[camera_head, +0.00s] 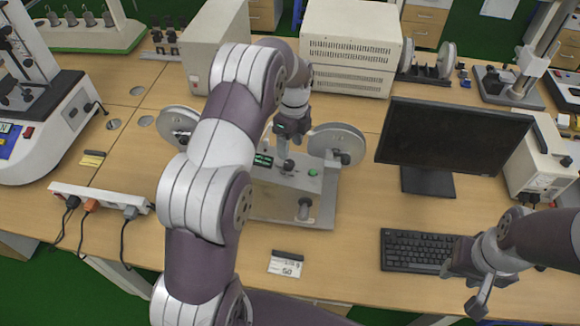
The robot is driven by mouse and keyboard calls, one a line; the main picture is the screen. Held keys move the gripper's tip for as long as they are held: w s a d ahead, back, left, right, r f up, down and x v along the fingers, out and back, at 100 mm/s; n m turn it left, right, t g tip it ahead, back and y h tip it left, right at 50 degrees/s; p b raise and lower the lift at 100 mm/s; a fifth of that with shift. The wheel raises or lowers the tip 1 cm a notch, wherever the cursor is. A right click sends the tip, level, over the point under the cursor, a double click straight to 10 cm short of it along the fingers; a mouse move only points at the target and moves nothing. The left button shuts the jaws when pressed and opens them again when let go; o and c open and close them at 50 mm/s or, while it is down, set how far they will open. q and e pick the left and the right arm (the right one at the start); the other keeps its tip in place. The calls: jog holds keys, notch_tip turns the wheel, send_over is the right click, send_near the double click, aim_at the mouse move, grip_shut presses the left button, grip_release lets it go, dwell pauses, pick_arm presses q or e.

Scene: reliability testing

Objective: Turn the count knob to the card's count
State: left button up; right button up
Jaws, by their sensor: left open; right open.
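The tester (262,208) is a grey machine on the wooden bench with a small dark display (263,160) showing green digits too small to read. A green button (312,172) sits on its panel. The count knob (288,166) seems to be the small round part just below my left gripper (286,147). That gripper is open and points down over the panel; I cannot tell whether it touches the knob. The card (285,264) lies in front of the tester; its lower line reads 50. My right gripper (466,287) is open and empty near the keyboard.
Large grey discs (338,143) flank the tester. A monitor (452,140) and keyboard (420,250) stand to the right. A power strip (100,198) with plugs lies at left. The bench is clear between card and keyboard.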

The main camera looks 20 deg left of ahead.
aim_at(289, 162)
pick_arm(q)
jog(key=f, duration=0.1)
jog(key=f+p, duration=0.1)
jog(key=f, duration=0.2)
jog(key=shift+w+p, duration=0.35)
jog(key=shift+s+a+f, duration=0.1)
jog(key=shift+s+f, duration=0.35)
jog(key=shift+f, duration=0.4)
jog(key=shift+s+f, duration=0.15)
jog(key=shift+s, duration=0.05)
jog(key=shift+w+f, duration=0.2)
jog(key=shift+w, duration=0.1)
jog(key=c, duration=1)
pick_arm(e)
jog(key=shift+w+r, duration=0.2)
jog(key=shift+r, duration=0.4)
